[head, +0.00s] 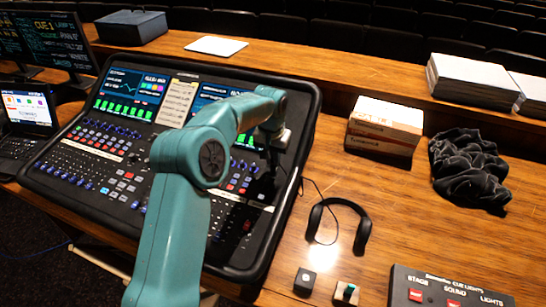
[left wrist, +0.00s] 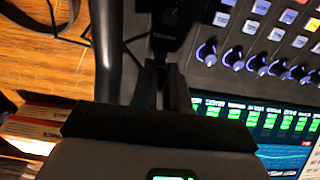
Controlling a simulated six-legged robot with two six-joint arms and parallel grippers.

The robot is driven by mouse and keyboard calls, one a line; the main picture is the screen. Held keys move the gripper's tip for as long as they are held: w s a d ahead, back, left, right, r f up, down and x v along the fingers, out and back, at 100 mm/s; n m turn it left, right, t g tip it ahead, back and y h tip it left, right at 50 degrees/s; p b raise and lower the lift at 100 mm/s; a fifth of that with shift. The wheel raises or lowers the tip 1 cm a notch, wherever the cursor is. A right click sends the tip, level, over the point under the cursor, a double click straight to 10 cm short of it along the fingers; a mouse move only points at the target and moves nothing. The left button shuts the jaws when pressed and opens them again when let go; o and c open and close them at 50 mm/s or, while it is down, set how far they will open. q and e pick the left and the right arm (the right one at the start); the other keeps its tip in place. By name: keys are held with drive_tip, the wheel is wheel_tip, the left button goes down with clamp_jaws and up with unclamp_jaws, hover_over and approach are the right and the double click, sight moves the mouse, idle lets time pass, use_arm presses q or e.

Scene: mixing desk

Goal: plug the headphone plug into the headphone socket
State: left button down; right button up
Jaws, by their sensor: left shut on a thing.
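The headphones (head: 338,226), a black band with two ear pads, lie on the wooden desk right of the mixing desk (head: 300,135). Their thin black cable (head: 318,187) runs up and left towards the mixing desk's right edge. My left gripper (head: 271,168) is over the right part of the mixing desk, partly behind my teal arm. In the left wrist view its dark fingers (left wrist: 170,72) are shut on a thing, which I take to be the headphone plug. The plug is too dark to make out. I cannot make out the headphone socket or whether the plug touches it. My right gripper is not in view.
White-and-orange boxes (head: 385,126) and a crumpled black cloth (head: 468,168) lie to the right. A cue-light box (head: 440,288) and two small blocks (head: 305,281) (head: 346,292) are at the front. Monitors and a laptop (head: 30,120) stand left. The wood around the headphones is mostly clear.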

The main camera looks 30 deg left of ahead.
use_arm(q)
drive_tip(key=c, duration=1.1)
unclamp_jaws()
drive_tip(key=shift+o, duration=0.2)
wheel_tip(320, 180, up, 16)
drive_tip(key=s+p, duration=0.1)
drive_tip(key=shift+s+d, duration=0.2)
drive_tip(key=shift+s, duration=0.1)
